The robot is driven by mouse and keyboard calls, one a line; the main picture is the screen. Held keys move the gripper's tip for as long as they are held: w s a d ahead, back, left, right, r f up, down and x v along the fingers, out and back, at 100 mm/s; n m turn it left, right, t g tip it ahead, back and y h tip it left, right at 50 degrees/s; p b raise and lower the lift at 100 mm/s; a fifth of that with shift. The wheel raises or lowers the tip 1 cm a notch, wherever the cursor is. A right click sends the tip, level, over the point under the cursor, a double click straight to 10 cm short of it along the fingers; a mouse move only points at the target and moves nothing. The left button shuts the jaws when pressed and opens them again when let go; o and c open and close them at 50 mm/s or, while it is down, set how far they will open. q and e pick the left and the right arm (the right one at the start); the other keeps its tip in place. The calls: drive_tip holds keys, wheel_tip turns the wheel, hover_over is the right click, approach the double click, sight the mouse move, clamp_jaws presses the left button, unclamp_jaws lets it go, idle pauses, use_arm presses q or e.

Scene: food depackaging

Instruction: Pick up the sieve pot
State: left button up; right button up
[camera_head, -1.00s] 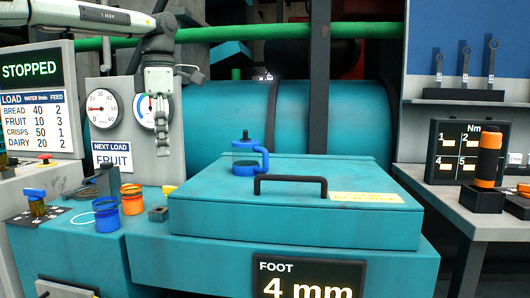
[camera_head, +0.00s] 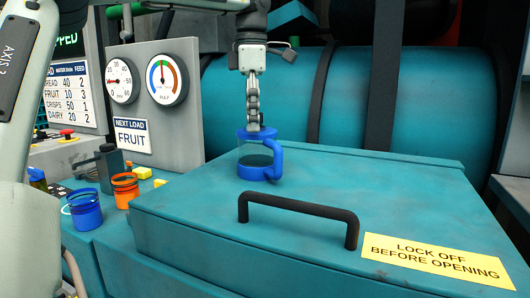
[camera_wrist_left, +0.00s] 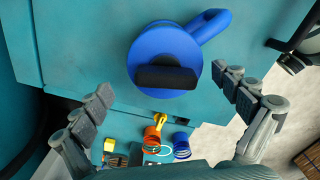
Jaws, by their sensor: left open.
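The sieve pot (camera_head: 256,160) has a blue rim and base, a see-through body with dark contents and a blue side handle. It stands upright on the teal lid of the big machine, behind the black bar handle. My left gripper (camera_head: 254,127) is directly above it, pointing down, and hides its top in the head view. In the left wrist view the pot's blue lid (camera_wrist_left: 150,48) with its dark knob lies beyond the fingertips, handle toward the upper right. The left gripper (camera_wrist_left: 166,88) is open, its fingers spread wide and apart from the pot. My right gripper is not in view.
A black bar handle (camera_head: 300,209) and a yellow warning label (camera_head: 435,262) are on the machine lid (camera_head: 215,235). A blue ring cup (camera_head: 85,210) and an orange one (camera_head: 125,188) stand at the left. A gauge panel (camera_head: 183,130) rises behind them. The lid around the pot is clear.

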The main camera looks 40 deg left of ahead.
sight(255, 148)
use_arm(q)
drive_tip(key=f, duration=0.2)
drive_tip(key=d+f, duration=0.1)
drive_tip(key=f, duration=0.1)
drive_tip(key=shift+s+f, duration=0.2)
drive_tip(key=shift+f, duration=0.75)
drive_tip(key=c, duration=1.6)
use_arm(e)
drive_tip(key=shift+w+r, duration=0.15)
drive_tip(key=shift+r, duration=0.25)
use_arm(q)
drive_tip(key=shift+o, duration=0.2)
drive_tip(key=shift+r, duration=0.1)
